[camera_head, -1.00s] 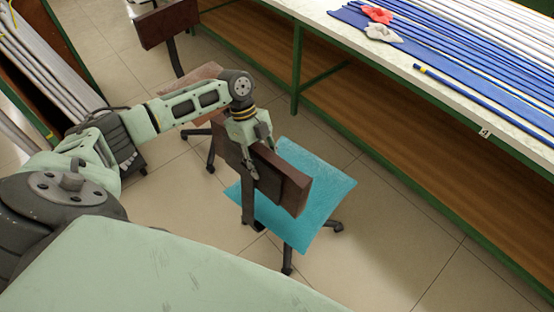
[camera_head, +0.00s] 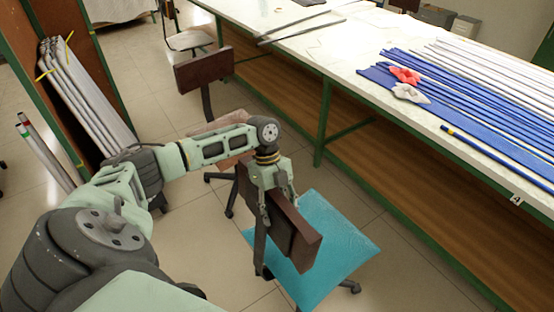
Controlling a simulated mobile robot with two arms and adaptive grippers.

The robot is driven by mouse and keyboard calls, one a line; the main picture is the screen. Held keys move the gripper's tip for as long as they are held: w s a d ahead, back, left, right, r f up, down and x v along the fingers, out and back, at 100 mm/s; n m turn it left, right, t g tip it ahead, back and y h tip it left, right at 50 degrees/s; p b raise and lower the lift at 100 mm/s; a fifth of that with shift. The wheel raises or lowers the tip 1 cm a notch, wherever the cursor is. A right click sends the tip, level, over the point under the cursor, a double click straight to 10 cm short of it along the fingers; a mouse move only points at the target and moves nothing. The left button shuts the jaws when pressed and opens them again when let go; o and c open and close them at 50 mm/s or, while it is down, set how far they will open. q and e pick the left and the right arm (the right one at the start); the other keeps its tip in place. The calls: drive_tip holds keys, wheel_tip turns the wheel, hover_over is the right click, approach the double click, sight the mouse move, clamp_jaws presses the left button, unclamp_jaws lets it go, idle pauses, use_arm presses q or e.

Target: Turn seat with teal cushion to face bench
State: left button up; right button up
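The seat with the teal cushion (camera_head: 335,245) stands on the floor in front of the bench (camera_head: 352,88). Its dark brown backrest (camera_head: 296,232) is on the side away from the bench, and the cushion lies between backrest and bench. The backrest runs roughly along the bench's front edge, at a slight angle to it. My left gripper (camera_head: 279,208) is at the backrest's top, one finger on each side, and looks closed on it. The exact contact is partly hidden. The seat's base is mostly hidden under the cushion. My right gripper is out of view.
Another brown-backed seat (camera_head: 204,70) stands behind my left arm. Blue rods (camera_head: 470,105), pale rods and red and white cloths (camera_head: 405,76) lie on the bench. A rack of grey rods (camera_head: 85,95) is at left. Floor is clear between seat and bench.

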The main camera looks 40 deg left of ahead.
use_arm(q)
drive_tip(key=shift+o, duration=0.5)
drive_tip(key=shift+f, duration=0.1)
drive_tip(key=v, duration=1.2)
